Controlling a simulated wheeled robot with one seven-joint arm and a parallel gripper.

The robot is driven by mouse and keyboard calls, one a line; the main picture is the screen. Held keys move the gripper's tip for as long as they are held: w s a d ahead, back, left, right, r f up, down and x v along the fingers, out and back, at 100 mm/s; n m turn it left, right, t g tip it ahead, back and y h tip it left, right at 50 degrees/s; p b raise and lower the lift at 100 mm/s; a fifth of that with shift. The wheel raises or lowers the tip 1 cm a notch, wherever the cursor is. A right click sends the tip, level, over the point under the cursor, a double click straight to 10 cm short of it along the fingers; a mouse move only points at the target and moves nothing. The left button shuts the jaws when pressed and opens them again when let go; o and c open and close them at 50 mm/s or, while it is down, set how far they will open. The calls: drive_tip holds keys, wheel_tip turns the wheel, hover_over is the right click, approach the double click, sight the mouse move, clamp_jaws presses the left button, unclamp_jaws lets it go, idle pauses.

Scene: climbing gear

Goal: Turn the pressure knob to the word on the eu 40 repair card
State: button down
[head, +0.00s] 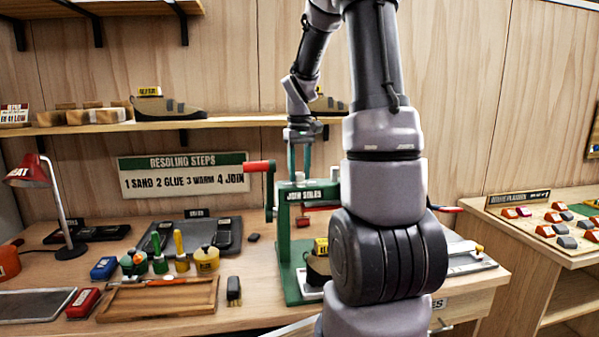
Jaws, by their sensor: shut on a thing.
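The green press (290,228), labelled JOIN SOLES, stands on the bench with a red-handled lever at its left. My gripper (300,175) points straight down over its top. Its two teal fingers are closed on a small pale knob (300,178) on the press top, seemingly the pressure knob. Its pointer and any words around it are too small to read. A shoe with a yellow tag (321,246) sits low in the press, partly hidden by my arm. I cannot make out which card is the eu 40 repair card.
A shelf holds a shoe (168,107) with a yellow tag, and another shoe behind my arm. A RESOLING STEPS sign (184,174) hangs on the wall. Glue pots, a wooden tray (160,297), a brush (233,291) and a red lamp (32,172) occupy the bench's left side.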

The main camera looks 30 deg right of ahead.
drive_tip(key=shift+n, duration=0.4)
drive_tip(key=shift+c, duration=2.1)
unclamp_jaws()
wheel_tip(320, 180, up, 11)
